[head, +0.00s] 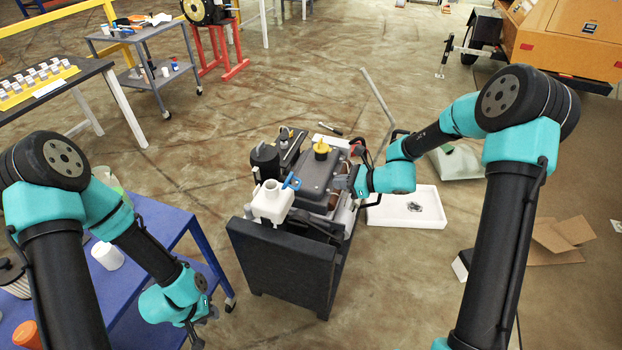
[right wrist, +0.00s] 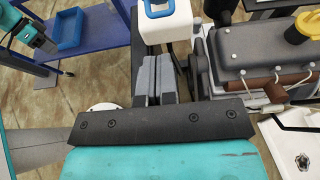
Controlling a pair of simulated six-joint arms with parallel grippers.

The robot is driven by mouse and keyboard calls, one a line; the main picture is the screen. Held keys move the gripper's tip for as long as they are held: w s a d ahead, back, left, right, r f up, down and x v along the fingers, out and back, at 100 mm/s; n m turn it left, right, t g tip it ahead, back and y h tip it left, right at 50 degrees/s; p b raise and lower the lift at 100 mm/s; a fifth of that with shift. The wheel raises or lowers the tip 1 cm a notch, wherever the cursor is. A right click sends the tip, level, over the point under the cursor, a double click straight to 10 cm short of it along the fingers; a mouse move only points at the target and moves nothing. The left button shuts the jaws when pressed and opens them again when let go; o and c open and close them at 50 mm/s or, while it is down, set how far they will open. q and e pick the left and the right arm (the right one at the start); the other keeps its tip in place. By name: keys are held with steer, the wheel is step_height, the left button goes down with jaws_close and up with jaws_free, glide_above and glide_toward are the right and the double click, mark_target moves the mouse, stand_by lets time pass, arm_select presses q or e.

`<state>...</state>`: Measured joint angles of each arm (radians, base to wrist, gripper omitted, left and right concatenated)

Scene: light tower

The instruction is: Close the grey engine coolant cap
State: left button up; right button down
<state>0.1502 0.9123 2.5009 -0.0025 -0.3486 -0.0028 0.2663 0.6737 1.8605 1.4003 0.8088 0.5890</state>
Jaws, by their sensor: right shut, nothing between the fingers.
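A white coolant tank (head: 271,204) stands at the front left of the engine block (head: 318,172), its round neck pointing up. A blue loop-shaped part (head: 291,181) sits at the tank's right side. I cannot make out a distinctly grey cap. The tank and blue loop also show at the top of the right wrist view (right wrist: 168,28). My right gripper (head: 341,184) is shut and empty over the engine's right side; its fingers also show in the right wrist view (right wrist: 157,72). My left gripper (head: 206,318) is low beside the blue table, away from the tank; its jaws are too small to judge.
A yellow cap (head: 321,147) stands on the engine, with a black cylinder (head: 265,160) behind the tank. A black panel (head: 285,262) fronts the engine. A blue table (head: 163,222) is to the left. A white tray (head: 408,208) lies on the floor at right.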

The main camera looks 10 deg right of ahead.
glide_toward(300, 185)
steer(key=x, duration=0.5)
steer(key=a, duration=0.1)
steer(key=w+a+r, duration=0.1)
steer(key=w+a, duration=0.1)
steer(key=shift+w+a+r, duration=0.1)
steer(key=shift+a+r, duration=0.15)
steer(key=shift+a, duration=0.05)
